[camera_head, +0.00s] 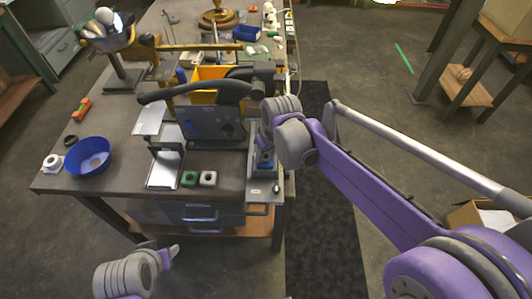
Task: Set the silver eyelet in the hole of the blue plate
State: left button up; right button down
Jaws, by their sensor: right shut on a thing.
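My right gripper (265,158) points down at the narrow grey stand at the table's right front edge. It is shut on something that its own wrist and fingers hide. I cannot make out the silver eyelet in this view. A small blue patch shows at the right gripper's fingers, and I cannot tell whether it is the blue plate. A dark blue-grey panel (212,124) stands left of the gripper. My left gripper (172,252) is low in front of the table, well away from the parts, and its fingers are too unclear to judge.
A blue bowl (89,157) stands at the table's left. A green block (189,178) and a pale block (208,178) lie near the front edge. A yellow bin (212,83) and a black curved lever (190,90) are behind.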

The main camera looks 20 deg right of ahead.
jog(key=shift+f, duration=0.15)
jog(key=shift+c, duration=1.9)
grip_release()
jog(key=a+v, duration=0.1)
jog(key=v, duration=0.9)
jog(key=shift+d+r+p, duration=0.35)
jog(key=shift+d+r, duration=0.1)
jog(key=shift+s, duration=0.15)
jog(key=s+d+f+m+t, duration=0.1)
jog(key=s+d+f, duration=0.1)
jog(key=s+f, duration=0.4)
jog(key=s+d+f+m+t+h, duration=0.1)
jog(key=s+f+m, duration=0.1)
jog(key=s+f, duration=0.4)
jog(key=s, duration=0.5)
jog(key=shift+d, duration=0.4)
